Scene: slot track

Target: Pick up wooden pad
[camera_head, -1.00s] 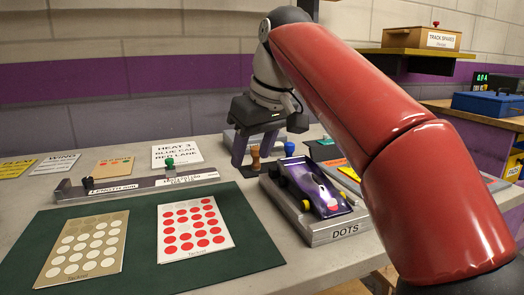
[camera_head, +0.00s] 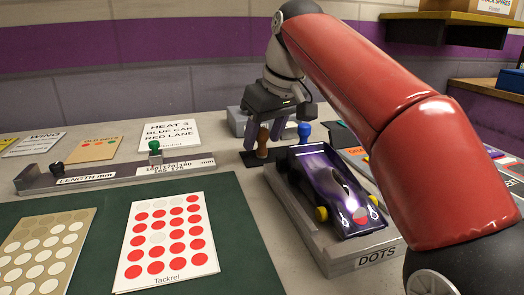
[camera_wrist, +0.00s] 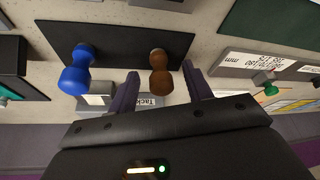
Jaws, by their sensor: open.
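The wooden pad is a brown, knob-shaped handle (camera_head: 262,140) standing upright on a dark flat plate (camera_head: 252,160) beyond the purple car. In the wrist view the brown wooden pad (camera_wrist: 161,78) appears between the two purple fingers, with the dark plate (camera_wrist: 110,40) behind it. My gripper (camera_head: 265,138) is open, with its fingers on either side of the wooden handle; it also shows in the wrist view (camera_wrist: 162,76). I cannot tell whether a finger touches the handle. The handle's underside is hidden.
A blue knob-shaped handle (camera_head: 304,132) stands close beside the wooden one. A purple car (camera_head: 335,190) sits on a grey block marked DOTS (camera_head: 376,256) in front. A length gauge (camera_head: 110,175) lies to the left, and a dot card (camera_head: 165,240) on the green mat.

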